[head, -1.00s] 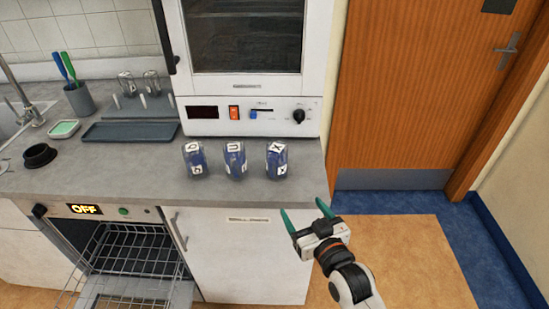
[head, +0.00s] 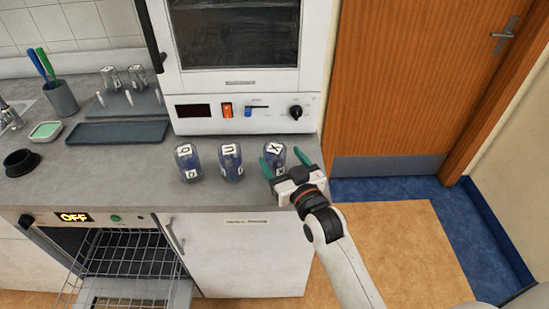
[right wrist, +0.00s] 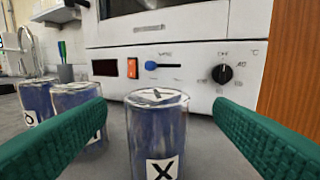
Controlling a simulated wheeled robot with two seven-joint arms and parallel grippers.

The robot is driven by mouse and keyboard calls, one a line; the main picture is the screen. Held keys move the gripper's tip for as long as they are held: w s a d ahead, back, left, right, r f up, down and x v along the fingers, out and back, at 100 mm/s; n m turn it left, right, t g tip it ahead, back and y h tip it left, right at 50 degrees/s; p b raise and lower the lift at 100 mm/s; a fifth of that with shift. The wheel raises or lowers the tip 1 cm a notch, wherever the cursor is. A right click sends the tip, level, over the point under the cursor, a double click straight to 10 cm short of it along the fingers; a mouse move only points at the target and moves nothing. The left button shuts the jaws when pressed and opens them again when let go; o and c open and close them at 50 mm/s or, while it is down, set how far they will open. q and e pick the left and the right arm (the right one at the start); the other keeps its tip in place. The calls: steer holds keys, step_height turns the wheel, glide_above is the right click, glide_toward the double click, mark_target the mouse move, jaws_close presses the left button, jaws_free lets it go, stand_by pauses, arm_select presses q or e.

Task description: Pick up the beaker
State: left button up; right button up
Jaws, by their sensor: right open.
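Three beakers with blue contents and lettered labels stand in a row on the grey counter. The right one, labelled X (head: 275,152), is partly hidden behind my right gripper (head: 283,166). The middle one, labelled U (head: 230,166), and the left one (head: 188,165) stand apart to its left. My right gripper is open, its green fingers pointing at the X beaker. In the right wrist view the X beaker (right wrist: 158,130) stands upright between the open fingers, a little ahead, with no contact visible. My left gripper is not in view.
A white oven with a control panel (head: 270,112) stands close behind the beakers. A grey tray (head: 115,132), a cup with brushes (head: 62,98) and a black ring (head: 20,162) are further left.

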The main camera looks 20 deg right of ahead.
steer(key=w, duration=0.3)
steer(key=shift+w+a+f+p, duration=0.1)
steer(key=shift+w+a+p, duration=0.2)
steer(key=shift+w+a, duration=0.1)
steer(key=shift+w+f, duration=0.1)
steer(key=shift+w, duration=0.15)
steer(key=shift+s, duration=0.1)
steer(key=shift+c, duration=0.7)
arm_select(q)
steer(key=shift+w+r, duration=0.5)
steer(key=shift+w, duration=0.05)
arm_select(e)
steer(key=c, duration=1)
